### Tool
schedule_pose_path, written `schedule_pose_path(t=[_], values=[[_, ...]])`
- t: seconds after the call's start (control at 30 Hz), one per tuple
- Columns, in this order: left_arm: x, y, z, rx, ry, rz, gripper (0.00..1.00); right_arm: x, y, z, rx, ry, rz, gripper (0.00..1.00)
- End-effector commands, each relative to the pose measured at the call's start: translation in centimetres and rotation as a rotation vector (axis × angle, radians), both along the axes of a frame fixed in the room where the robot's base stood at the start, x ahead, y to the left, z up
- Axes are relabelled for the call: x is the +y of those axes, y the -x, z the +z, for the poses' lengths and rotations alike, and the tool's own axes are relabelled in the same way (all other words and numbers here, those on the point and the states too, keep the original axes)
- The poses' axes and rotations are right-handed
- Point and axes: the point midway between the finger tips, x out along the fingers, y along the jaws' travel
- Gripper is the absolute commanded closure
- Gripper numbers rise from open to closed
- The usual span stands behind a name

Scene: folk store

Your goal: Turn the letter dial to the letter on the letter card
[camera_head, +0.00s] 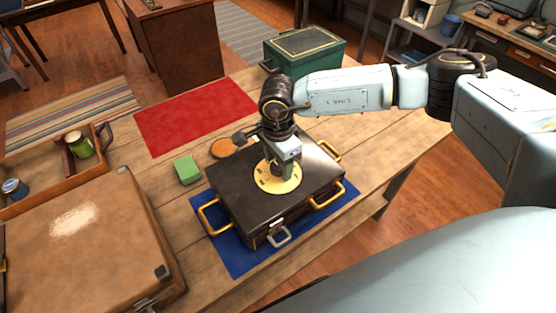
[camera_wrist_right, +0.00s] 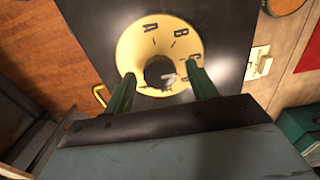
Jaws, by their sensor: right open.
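The letter dial is a yellow disc (camera_head: 278,187) on top of a black case (camera_head: 235,180). In the right wrist view the disc (camera_wrist_right: 140,48) shows dark letters, A and B readable, with others partly covered by a finger. A dark round knob (camera_wrist_right: 159,70) stands at its middle. My right gripper (camera_head: 283,174) is over the dial, pointing down. In the wrist view its green fingers (camera_wrist_right: 161,85) are open, one on each side of the knob; I cannot tell whether they touch it. I cannot make out a letter card. My left gripper is not in view.
The black case, with brass handles (camera_head: 212,217), sits on a blue mat (camera_head: 232,262). A green block (camera_head: 187,170) and an orange disc (camera_head: 222,148) lie near it. A brown case (camera_head: 110,265) is at left, a green box (camera_head: 315,55) behind. A red mat (camera_head: 195,115) lies clear.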

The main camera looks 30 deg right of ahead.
Motion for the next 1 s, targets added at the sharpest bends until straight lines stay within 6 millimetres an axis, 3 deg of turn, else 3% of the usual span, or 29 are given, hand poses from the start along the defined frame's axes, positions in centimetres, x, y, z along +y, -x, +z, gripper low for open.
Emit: schedule_pose_path(t=[0.13,0.47,0.77,1.0], values=[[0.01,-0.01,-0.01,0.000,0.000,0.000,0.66,0.01,0.01,0.00,0.000,0.000,0.000,0.44],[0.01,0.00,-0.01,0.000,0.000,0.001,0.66,0.00,0.02,0.03,0.000,0.000,0.000,0.87],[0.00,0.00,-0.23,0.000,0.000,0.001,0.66,0.01,0.03,-0.03,0.000,-0.001,-0.038,0.87],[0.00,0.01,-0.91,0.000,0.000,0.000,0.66,0.02,0.03,-0.12,0.000,-0.001,-0.176,0.87]])
